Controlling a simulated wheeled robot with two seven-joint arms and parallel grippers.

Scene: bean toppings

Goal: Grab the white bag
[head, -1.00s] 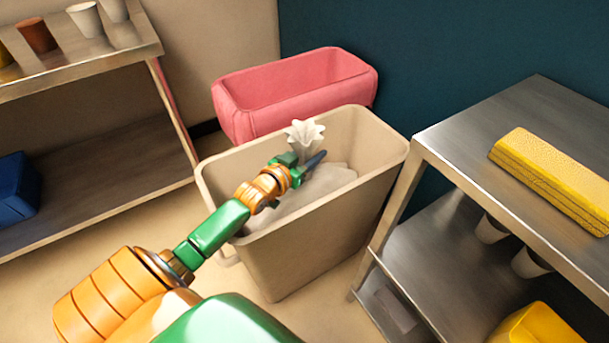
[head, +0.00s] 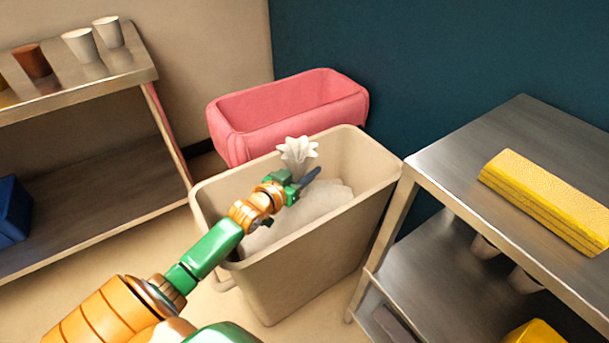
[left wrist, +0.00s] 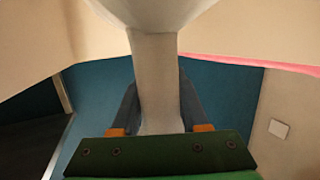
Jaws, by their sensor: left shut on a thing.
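The white bag (head: 312,203) sits inside the beige bin, with its gathered, ruffled top (head: 298,150) standing above the rim. My left gripper (head: 304,181) is shut on the neck of the bag, just below the ruffled top. In the left wrist view the bag's narrow white neck (left wrist: 154,75) runs between the two fingers, and the wider white part fills the top of the picture. Part of the bag's body is hidden by my left arm and the bin wall. My right gripper is not in view.
The beige bin (head: 310,268) stands close to a steel table (head: 455,160) on the right, which bears a yellow stack (head: 545,198). A pink bin (head: 290,105) stands behind it. A steel shelf with cups (head: 80,45) is at the left.

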